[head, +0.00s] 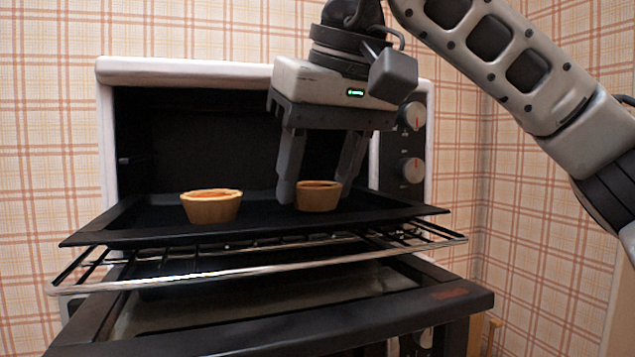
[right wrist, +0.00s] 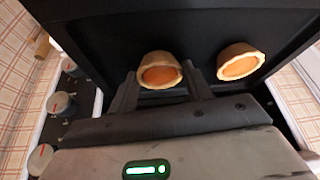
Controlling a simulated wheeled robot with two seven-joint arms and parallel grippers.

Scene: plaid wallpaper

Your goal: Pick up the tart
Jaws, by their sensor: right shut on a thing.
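Two tarts with tan crusts and orange filling sit on a black baking tray (head: 150,225). The right-hand tart (head: 318,197) is between the fingers of my right gripper (head: 316,195), which points down and is shut on it. In the right wrist view this tart (right wrist: 160,72) shows between the fingertips (right wrist: 162,85). The tart looks upright and at tray level; I cannot tell whether it touches the tray. The other tart (head: 211,206) stands apart to the left; it also shows in the right wrist view (right wrist: 241,63). My left gripper is not in view.
The tray rests on a wire rack (head: 250,272) pulled out of a white toaster oven (head: 185,73). The oven door (head: 300,325) hangs open below. Knobs (head: 411,170) are on the oven's right side. The tray is clear between the tarts.

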